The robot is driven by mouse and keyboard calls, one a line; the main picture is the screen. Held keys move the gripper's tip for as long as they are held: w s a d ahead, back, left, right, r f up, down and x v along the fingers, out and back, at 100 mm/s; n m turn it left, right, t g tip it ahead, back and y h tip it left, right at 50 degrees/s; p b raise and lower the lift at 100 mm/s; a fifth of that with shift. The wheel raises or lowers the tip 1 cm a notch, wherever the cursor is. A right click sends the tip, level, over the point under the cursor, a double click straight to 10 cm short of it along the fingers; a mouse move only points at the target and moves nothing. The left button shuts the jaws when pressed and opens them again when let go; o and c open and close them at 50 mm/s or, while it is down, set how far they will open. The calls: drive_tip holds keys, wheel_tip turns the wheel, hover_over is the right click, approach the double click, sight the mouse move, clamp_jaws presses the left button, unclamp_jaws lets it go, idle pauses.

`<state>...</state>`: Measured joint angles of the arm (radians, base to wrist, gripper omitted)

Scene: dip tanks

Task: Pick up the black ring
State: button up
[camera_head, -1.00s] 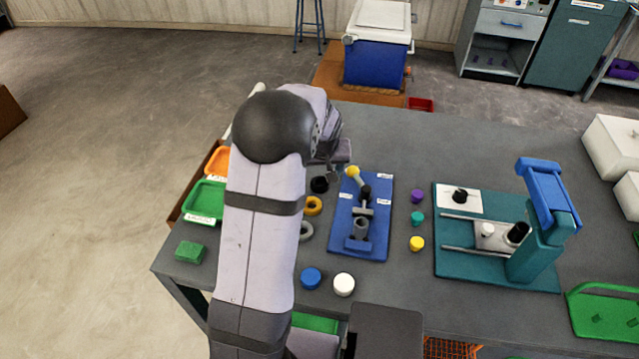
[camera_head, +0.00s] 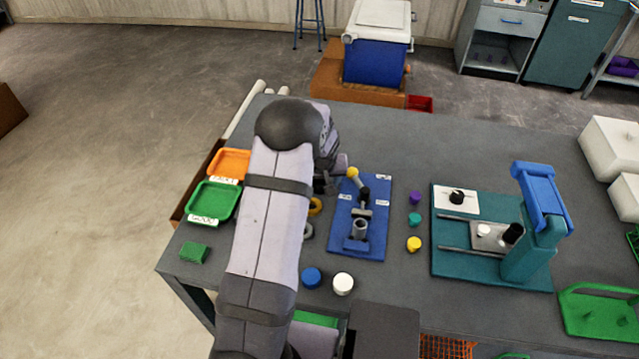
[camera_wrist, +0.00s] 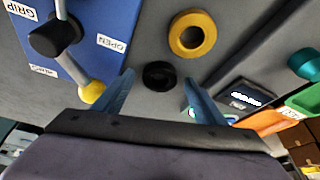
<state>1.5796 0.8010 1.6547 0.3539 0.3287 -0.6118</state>
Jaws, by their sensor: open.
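The black ring (camera_wrist: 159,76) lies flat on the grey table in the wrist view, between and just beyond the fingertips of my gripper (camera_wrist: 158,80). My gripper is open and empty, with one blue-grey finger on either side of the ring in the picture. I cannot tell whether the fingers touch the table. In the head view the black ring is hidden behind my arm and gripper (camera_head: 328,184).
A yellow ring (camera_wrist: 192,34) lies close to the black one. A blue fixture board (camera_head: 373,235) with a yellow-knobbed lever stands beside my gripper. Orange (camera_head: 230,163) and green (camera_head: 213,200) trays lie left of my arm. Blue (camera_head: 311,278) and white (camera_head: 343,283) caps lie in front.

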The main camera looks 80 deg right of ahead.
drive_tip(key=c, duration=1.3)
wheel_tip(320, 180, up, 10)
drive_tip(key=b, duration=0.3)
drive_tip(key=w+a+m+g+p, duration=0.1)
drive_tip(key=w+a+m+p, duration=0.1)
drive_tip(key=w+a+m, duration=0.1)
drive_tip(key=w+a+r+m+g+p, duration=0.1)
drive_tip(key=w+a+m+p, duration=0.1)
drive_tip(key=w+a+m, duration=0.2)
drive_tip(key=w+a+m+g+p, duration=0.2)
drive_tip(key=w+a+m, duration=0.1)
drive_tip(key=w, duration=0.4)
drive_tip(key=shift+w+a+r+m+y, duration=0.1)
drive_tip(key=shift+w+a+m+y, duration=0.1)
drive_tip(key=shift+a, duration=0.25)
drive_tip(key=shift+w+a+r+m+y, duration=0.1)
drive_tip(key=shift+a+m, duration=0.1)
drive_tip(key=shift+a, duration=0.25)
drive_tip(key=shift+w+a+r+m+p, duration=0.1)
drive_tip(key=shift+w+a+m+p, duration=0.2)
drive_tip(key=shift+w+a+m, duration=0.25)
